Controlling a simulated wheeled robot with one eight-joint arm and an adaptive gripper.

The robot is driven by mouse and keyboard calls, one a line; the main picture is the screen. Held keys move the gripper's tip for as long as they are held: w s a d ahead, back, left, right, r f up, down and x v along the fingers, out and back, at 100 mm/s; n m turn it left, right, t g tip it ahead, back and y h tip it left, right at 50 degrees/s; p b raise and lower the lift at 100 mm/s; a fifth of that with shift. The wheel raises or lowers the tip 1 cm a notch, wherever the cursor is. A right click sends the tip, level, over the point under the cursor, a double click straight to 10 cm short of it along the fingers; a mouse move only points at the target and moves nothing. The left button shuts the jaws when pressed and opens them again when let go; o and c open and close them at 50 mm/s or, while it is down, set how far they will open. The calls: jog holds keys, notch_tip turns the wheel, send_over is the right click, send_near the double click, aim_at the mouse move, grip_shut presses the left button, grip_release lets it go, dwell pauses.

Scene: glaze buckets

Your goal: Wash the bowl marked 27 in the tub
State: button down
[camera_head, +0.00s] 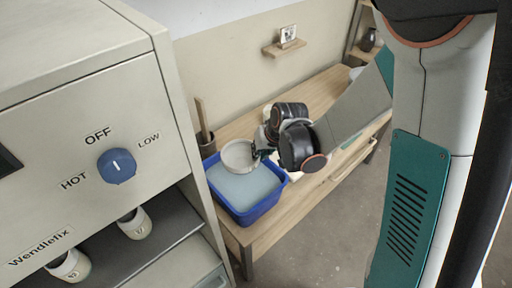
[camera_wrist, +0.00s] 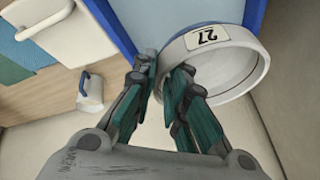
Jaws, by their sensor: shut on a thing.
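The bowl marked 27 (camera_wrist: 245,52) is pale, with its number label on the outer wall. In the head view the bowl (camera_head: 238,156) is at the back of the blue tub (camera_head: 243,215), above or touching the pale water; I cannot tell which. The tub's blue rim also shows in the wrist view (camera_wrist: 112,28). My gripper (camera_wrist: 163,75) is shut on the bowl's wall, one finger on each side of the rim. In the head view my gripper (camera_head: 264,152) reaches the bowl from the right. The bowl's underside is hidden.
The tub stands on a wooden bench (camera_head: 235,129). A dark holder with a wooden stick (camera_head: 201,115) is behind it. A grey cabinet with a blue knob (camera_head: 117,166) fills the left. A white mug (camera_wrist: 90,91) lies beside the tub in the wrist view.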

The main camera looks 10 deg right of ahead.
notch_tip(320, 180, down, 4)
jog(key=shift+r+b, duration=0.2)
jog(key=shift+b, duration=0.85)
jog(key=shift+f+b, duration=1.5)
jog(key=shift+b, duration=0.2)
jog(key=shift+f+b, duration=2.05)
jog(key=shift+f, duration=0.85)
jog(key=shift+a, duration=0.15)
jog(key=shift+a, duration=0.5)
